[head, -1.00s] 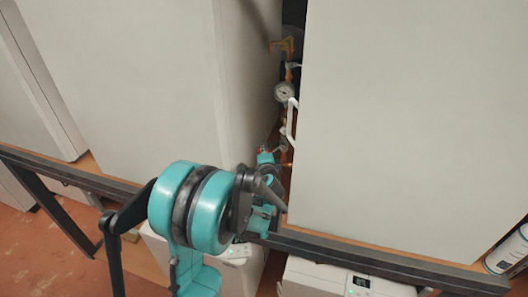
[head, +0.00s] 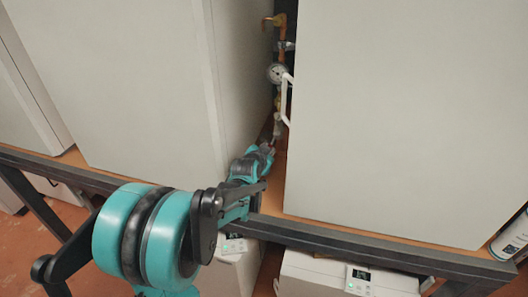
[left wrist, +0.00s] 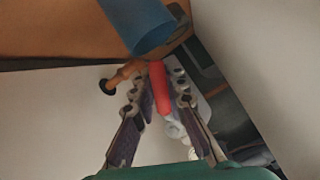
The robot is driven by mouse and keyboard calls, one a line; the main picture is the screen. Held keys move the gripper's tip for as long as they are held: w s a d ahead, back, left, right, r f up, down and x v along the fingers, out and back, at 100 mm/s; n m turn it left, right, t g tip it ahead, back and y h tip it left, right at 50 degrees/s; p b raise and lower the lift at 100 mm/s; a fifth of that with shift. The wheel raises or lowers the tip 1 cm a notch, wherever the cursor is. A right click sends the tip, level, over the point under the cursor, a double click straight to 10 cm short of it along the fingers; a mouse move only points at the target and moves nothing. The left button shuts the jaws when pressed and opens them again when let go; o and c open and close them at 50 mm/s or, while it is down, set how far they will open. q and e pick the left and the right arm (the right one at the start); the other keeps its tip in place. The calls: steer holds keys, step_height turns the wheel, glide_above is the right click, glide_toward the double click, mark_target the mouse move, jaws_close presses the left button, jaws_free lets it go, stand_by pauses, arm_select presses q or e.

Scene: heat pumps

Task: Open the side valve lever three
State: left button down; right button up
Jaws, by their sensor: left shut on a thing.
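A red lever (left wrist: 160,88) lies between the fingers of my left gripper (left wrist: 158,92) in the left wrist view. The gripper is shut on it. In the head view my left gripper (head: 268,147) reaches into the narrow gap between two large pale cabinets. A small red bit shows at its tip there, but the lever's full shape and the valve body are mostly hidden. My right gripper is in neither view.
The left cabinet (head: 120,70) and right cabinet (head: 400,110) flank the gap closely. In it are a copper pipe (head: 281,35), a round gauge (head: 276,73) and a white pipe (head: 286,98). A dark frame rail (head: 340,242) runs in front.

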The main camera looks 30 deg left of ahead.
arm_select(q)
steer(key=shift+w+d+f+n+t+h+b, duration=0.15)
steer(key=shift+d+f+n+t+h+b, duration=0.2)
steer(key=shift+d+n+h+b, duration=0.6)
steer(key=shift+w+d+n+h+b, duration=0.15)
steer(key=shift+d+n+h+b, duration=0.2)
steer(key=shift+n, duration=0.2)
steer(key=c, duration=1.5)
jaws_free()
steer(key=shift+r, duration=0.1)
steer(key=v, duration=1.2)
